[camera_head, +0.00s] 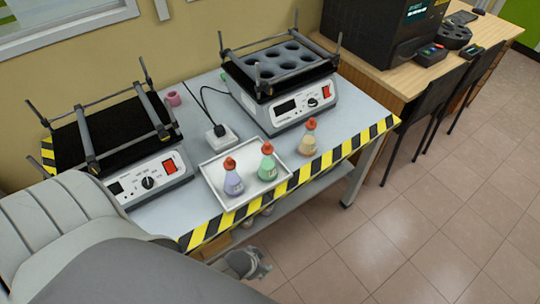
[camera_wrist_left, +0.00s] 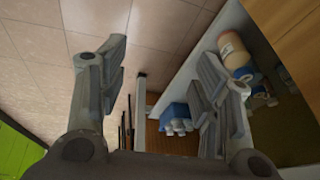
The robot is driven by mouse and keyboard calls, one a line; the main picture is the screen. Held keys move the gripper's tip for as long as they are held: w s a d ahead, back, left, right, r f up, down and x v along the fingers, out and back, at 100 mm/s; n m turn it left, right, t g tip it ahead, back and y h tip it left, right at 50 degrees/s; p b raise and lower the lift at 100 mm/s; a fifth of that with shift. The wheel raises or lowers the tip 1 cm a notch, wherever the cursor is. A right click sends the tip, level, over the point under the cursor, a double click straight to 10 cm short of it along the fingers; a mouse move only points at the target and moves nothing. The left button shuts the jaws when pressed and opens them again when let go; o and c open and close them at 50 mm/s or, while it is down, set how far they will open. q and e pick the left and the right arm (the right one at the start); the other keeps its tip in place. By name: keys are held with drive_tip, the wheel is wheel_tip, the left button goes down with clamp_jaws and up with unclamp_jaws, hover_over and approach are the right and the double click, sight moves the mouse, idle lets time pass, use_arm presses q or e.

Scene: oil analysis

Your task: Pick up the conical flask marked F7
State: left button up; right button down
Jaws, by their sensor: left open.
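Three conical flasks with red stoppers stand upright on the workbench. The purple flask (camera_head: 233,180) and the green flask (camera_head: 267,163) are in a white tray (camera_head: 215,170). The beige flask (camera_head: 307,138) stands at the tray's right, near the striped edge. Their labels are too small to read, so I cannot tell which is F7. My left gripper (camera_head: 258,265) is in front of the bench, below its front edge and apart from the flasks. In the left wrist view its two fingers (camera_wrist_left: 160,80) are spread with nothing between them. My right gripper is not in view.
Two shaker units stand on the bench, one left (camera_head: 150,180) and one at the back right (camera_head: 295,105). A white power adapter (camera_head: 221,138) is behind the tray. In the wrist view, bottles (camera_wrist_left: 235,52) and a blue item (camera_wrist_left: 174,116) are near the fingers. Open floor lies right.

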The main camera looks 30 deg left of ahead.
use_arm(q)
drive_tip(key=w+d+r+m+t+b, duration=0.15)
drive_tip(key=w+r+t, duration=0.25)
drive_tip(key=w+r, duration=0.55)
drive_tip(key=w+r+m+t+h, duration=0.1)
drive_tip(key=w+r+m+t, duration=0.25)
drive_tip(key=w+r, duration=0.65)
drive_tip(key=w+d+r+m+t+b, duration=0.1)
drive_tip(key=w+r+t, duration=0.4)
drive_tip(key=r, duration=1)
drive_tip(key=w+d+r+m+h, duration=0.2)
drive_tip(key=d+r+m+h, duration=0.9)
drive_tip(key=r+m+h, duration=0.3)
drive_tip(key=m+g+y+b, duration=0.1)
drive_tip(key=m+g+y, duration=1.4)
drive_tip(key=m+g, duration=0.2)
hover_over(267, 149)
drive_tip(key=f, duration=1.1)
drive_tip(key=shift+a+f, duration=0.2)
drive_tip(key=shift+a, duration=0.05)
wheel_tip(267, 149, down, 5)
drive_tip(key=shift+a+r, duration=0.1)
drive_tip(key=shift+r, duration=0.1)
drive_tip(key=f+p, duration=0.1)
drive_tip(key=f, duration=0.3)
drive_tip(key=shift+w+f+p, duration=0.2)
drive_tip(key=shift+f+p, duration=0.2)
drive_tip(key=shift+f, duration=0.5)
drive_tip(key=shift+w, duration=0.1)
clamp_jaws()
